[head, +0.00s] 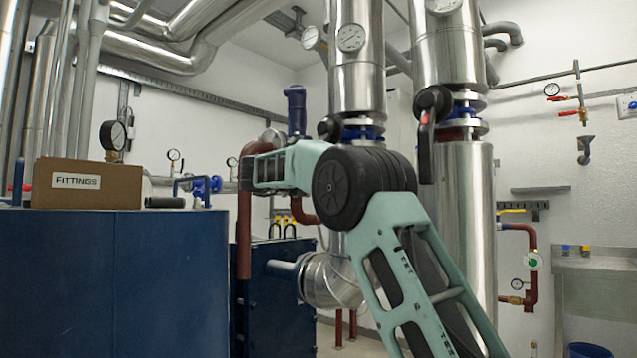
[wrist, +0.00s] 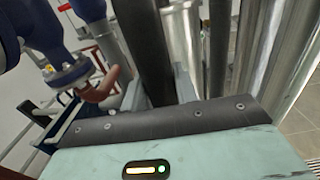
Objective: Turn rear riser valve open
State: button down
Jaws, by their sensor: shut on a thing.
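The rear riser valve shows in the head view as a blue-flanged body (head: 362,132) on the left, farther silver riser. Its black hub (head: 330,128) faces left, and my arm hides the lever below it. In the wrist view a long black lever (wrist: 145,35) runs down from the top edge between my fingers. My gripper (wrist: 160,88) is shut on this lever, with one grey finger on each side. In the head view my gripper is hidden behind my arm. The lever's angle to the pipe is hard to tell.
The nearer riser on the right has its own black lever with a red mark (head: 427,145), hanging down. A fittings box (head: 85,184) stands on a blue tank (head: 110,280) at left. Blue pipework (wrist: 65,75) lies left of my fingers, silver pipes (wrist: 265,45) right.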

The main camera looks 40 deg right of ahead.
jog(key=c, duration=1.1)
grip_release()
jog(key=shift+w, duration=0.2)
jog(key=a, duration=0.5)
jog(key=s+a, duration=0.1)
jog(key=a, duration=1.1)
jog(key=shift+s+a, duration=0.2)
jog(key=shift+a, duration=0.05)
